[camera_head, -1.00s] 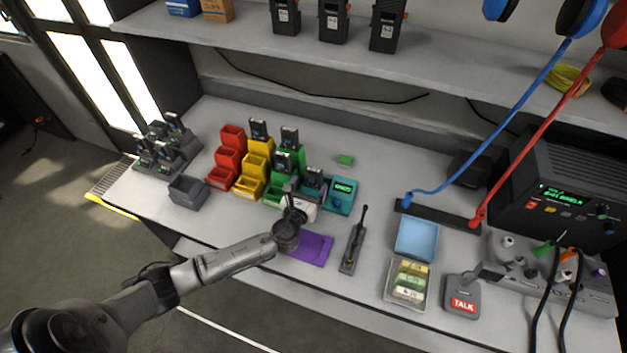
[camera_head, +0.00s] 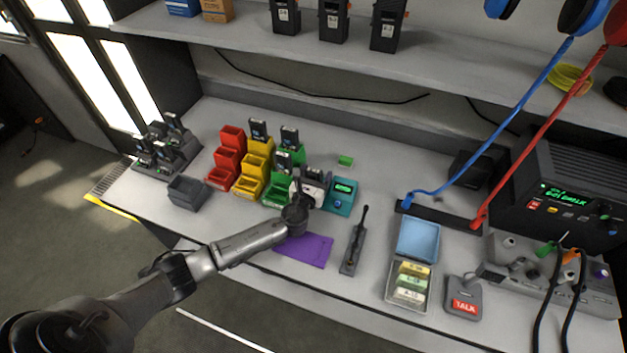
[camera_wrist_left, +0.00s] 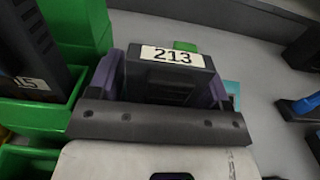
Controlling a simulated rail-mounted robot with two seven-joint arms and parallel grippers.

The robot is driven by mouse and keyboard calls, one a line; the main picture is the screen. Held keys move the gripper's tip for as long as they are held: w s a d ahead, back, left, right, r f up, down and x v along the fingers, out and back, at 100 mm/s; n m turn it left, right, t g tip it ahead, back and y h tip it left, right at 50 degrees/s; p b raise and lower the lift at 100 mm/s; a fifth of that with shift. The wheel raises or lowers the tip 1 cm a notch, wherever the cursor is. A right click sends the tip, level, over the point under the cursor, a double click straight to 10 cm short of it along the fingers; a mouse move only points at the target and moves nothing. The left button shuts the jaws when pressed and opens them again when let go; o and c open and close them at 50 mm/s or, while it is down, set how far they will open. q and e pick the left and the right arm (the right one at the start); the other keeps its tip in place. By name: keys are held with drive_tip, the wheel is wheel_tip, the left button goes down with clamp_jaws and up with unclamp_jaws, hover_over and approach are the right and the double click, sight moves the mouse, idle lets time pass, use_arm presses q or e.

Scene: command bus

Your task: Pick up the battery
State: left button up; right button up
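The dark battery (camera_wrist_left: 170,80) has a white label reading 213 and fills the middle of the left wrist view. My left gripper (camera_wrist_left: 165,85) has its two purple-grey fingers on either side of it, close to its sides. I cannot tell whether they press on it. In the head view my left gripper (camera_head: 312,182) is at the left part of the teal device with a lit screen (camera_head: 343,190). The battery's lower end is hidden behind the gripper. My right gripper is not in view.
Green bins (camera_head: 279,190) with dark packs stand just left of the gripper, beside yellow (camera_head: 249,186) and red bins (camera_head: 222,175). A small green block (camera_head: 345,160) lies behind. A purple mat (camera_head: 305,250) and an upright-antenna handset (camera_head: 354,248) are in front.

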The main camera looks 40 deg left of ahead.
use_arm(q)
drive_tip(key=c, duration=0.9)
drive_tip(key=shift+o, duration=0.2)
wheel_tip(320, 180, up, 10)
drive_tip(key=p, duration=0.3)
